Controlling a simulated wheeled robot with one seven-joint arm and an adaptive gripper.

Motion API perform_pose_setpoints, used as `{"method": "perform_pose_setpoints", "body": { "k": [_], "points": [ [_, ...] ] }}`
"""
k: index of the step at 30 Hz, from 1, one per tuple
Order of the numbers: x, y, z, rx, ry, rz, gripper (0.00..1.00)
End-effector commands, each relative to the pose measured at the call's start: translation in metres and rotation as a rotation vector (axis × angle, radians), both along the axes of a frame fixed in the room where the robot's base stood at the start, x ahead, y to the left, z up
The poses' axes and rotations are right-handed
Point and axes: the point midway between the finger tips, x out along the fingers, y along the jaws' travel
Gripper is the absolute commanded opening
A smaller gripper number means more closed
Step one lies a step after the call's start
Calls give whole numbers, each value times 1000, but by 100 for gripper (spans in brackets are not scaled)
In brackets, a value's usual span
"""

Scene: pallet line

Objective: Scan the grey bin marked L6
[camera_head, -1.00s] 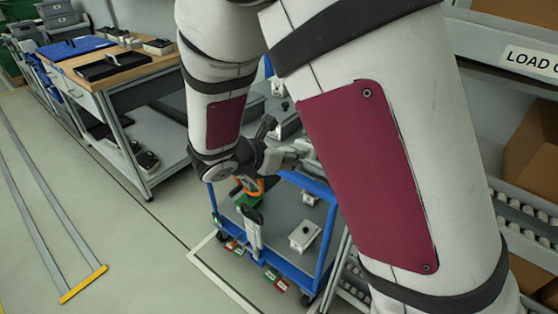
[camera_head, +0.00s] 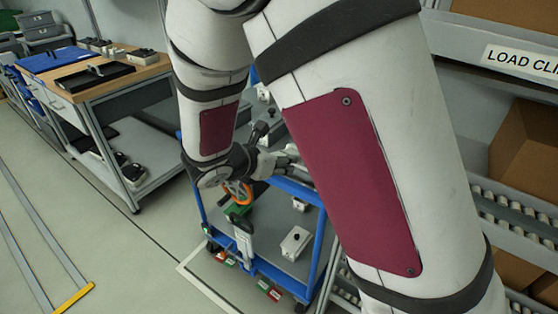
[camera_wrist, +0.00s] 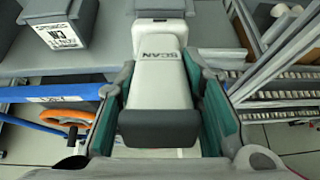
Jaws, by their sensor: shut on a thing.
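My gripper (camera_wrist: 160,75) is shut on a white scanner (camera_wrist: 158,72) with a dark grey end and the word SCAN, held between its teal pads. In the head view, my gripper (camera_head: 275,163) is over the blue cart, partly hidden by my arm. A grey bin (camera_wrist: 22,40) with a white label is at the top left of the wrist view, apart from the scanner. Its label looks turned over, and I cannot read it surely. Grey bins (camera_head: 268,128) also show on the cart behind my gripper. I cannot tell which bin is L6.
The blue-framed cart (camera_head: 318,245) has a small light box (camera_head: 295,243) and an orange ring (camera_head: 238,193) on it. Roller shelving (camera_head: 520,225) with cardboard boxes stands at right. A wood-topped workbench (camera_head: 118,78) is at left.

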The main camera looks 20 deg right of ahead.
Motion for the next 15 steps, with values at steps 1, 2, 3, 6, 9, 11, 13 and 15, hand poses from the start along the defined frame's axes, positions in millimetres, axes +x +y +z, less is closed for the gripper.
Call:
{"method": "perform_pose_setpoints", "body": {
  "k": [1,2,3,6,9,11,13,15],
  "points": [
    [1,-1,0,0,-1,-1,0],
    [1,-1,0,0,-1,-1,0],
    [1,-2,0,0,-1,-1,0],
    [2,-3,-1,0,-1,-1,0],
    [2,-4,-1,0,-1,-1,0],
    [3,-4,-2,-1,-1,-1,0],
    [3,-5,-2,-1,-1,-1,0],
    [4,-6,-2,-1,-1,-1,0]
  ]
}}
